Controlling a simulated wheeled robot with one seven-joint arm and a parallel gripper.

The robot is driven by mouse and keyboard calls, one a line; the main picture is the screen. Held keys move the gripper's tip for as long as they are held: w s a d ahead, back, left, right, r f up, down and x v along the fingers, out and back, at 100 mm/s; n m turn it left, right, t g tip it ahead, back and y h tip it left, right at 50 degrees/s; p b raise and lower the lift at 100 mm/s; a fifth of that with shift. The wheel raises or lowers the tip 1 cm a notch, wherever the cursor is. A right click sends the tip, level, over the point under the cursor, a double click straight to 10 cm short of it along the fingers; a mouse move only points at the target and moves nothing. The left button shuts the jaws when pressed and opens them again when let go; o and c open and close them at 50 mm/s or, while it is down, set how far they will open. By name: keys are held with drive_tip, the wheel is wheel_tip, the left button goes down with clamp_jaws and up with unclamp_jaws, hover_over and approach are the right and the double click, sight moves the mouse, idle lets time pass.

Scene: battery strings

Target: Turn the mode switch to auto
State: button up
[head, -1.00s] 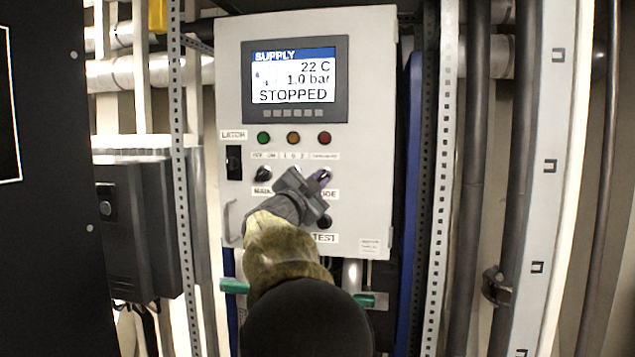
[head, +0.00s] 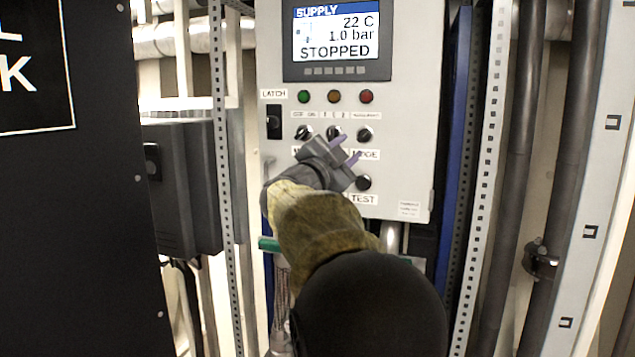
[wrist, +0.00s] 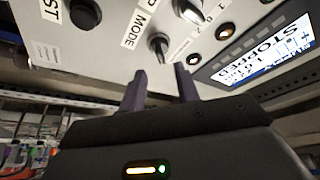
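The mode switch (head: 365,134) is a small black knob, the right one in a row of knobs on a light grey control panel (head: 420,100). In the wrist view the mode switch (wrist: 158,44) stands beside its MODE label, just beyond my fingertips. I cannot read which position it points to. My gripper (head: 349,148) is open and empty, its two fingers apart, below and left of the mode switch in the head view. In the wrist view my gripper (wrist: 160,76) has a clear gap between its fingers, roughly in line with the knob, with no contact visible.
The panel display (head: 337,40) reads STOPPED. Coloured lamps (head: 334,96) sit above the knobs, and a latch switch (head: 274,121) is at left. A black TEST button (head: 363,182) is just below my fingers. Perforated posts (head: 480,190) and pipes flank the panel.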

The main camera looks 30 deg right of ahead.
drive_tip(key=b+v, duration=0.3)
drive_tip(key=v, duration=0.8)
drive_tip(key=shift+a, duration=0.25)
drive_tip(key=shift+s+f, duration=0.1)
drive_tip(key=w+a+f+n+t+y, duration=0.8)
drive_tip(key=w+f+n+y, duration=0.15)
drive_tip(key=f+n, duration=0.2)
drive_tip(key=s+a+f+n+g+y, duration=0.1)
drive_tip(key=a+f+n+y, duration=0.2)
drive_tip(key=f, duration=0.4)
drive_tip(key=s+a+f+n+g+y, duration=0.1)
drive_tip(key=a+f+n+y, duration=0.25)
drive_tip(key=f, duration=0.35)
drive_tip(key=s+a+f+n+g+y, duration=0.1)
drive_tip(key=s+f+n+g, duration=0.1)
drive_tip(key=s+f+g, duration=0.4)
drive_tip(key=s+a+f+n+g+y, duration=0.2)
drive_tip(key=s+f+g, duration=0.4)
drive_tip(key=s+f, duration=0.9)
drive_tip(key=shift+f+n, duration=0.4)
drive_tip(key=shift+f, duration=0.4)
